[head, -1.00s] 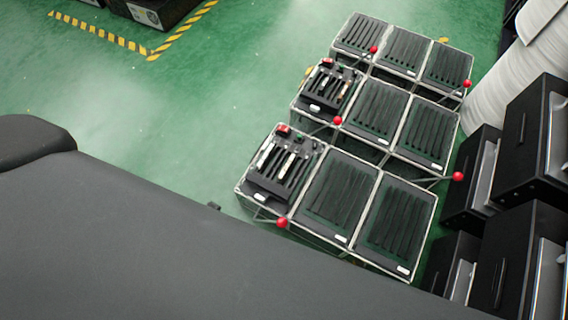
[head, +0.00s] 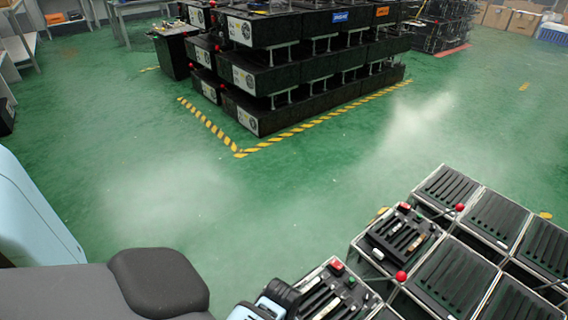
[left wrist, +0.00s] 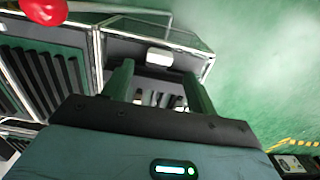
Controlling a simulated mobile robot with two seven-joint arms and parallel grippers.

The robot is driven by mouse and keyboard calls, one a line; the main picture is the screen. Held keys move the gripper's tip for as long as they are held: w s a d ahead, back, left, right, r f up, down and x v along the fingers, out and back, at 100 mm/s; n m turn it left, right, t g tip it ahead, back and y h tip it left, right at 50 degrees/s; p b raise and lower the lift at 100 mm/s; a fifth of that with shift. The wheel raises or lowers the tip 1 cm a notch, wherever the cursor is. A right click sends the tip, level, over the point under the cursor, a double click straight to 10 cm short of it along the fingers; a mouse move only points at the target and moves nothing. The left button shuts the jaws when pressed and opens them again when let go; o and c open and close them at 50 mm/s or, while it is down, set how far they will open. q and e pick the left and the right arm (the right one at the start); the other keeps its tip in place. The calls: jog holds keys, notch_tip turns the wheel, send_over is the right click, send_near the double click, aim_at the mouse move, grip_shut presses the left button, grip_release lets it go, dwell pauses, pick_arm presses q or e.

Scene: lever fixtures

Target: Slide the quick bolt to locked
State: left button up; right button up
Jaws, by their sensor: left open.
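In the left wrist view my left gripper (left wrist: 158,70) is open, with two dark green fingers apart. A fixture with a dark panel and metal frame (left wrist: 97,48) lies beyond them. A small white block (left wrist: 159,57) on the fixture shows between the fingertips; I see no grip on it. A red ball knob (left wrist: 42,8) is at the upper left, outside the fingers. I cannot tell which part is the quick bolt or its position. In the head view, fixtures with slotted black panels (head: 456,280) stand at lower right. My right gripper is not in view.
Red ball knobs (head: 401,276) stick out between the fixtures. Stacked black units (head: 300,75) stand at the back inside yellow-black floor tape (head: 290,132). The green floor (head: 250,200) between is clear.

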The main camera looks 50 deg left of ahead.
pick_arm(q)
notch_tip(320, 180, down, 4)
jog(key=shift+f+b, duration=0.15)
jog(key=shift+b, duration=0.8)
jog(key=shift+f, duration=0.5)
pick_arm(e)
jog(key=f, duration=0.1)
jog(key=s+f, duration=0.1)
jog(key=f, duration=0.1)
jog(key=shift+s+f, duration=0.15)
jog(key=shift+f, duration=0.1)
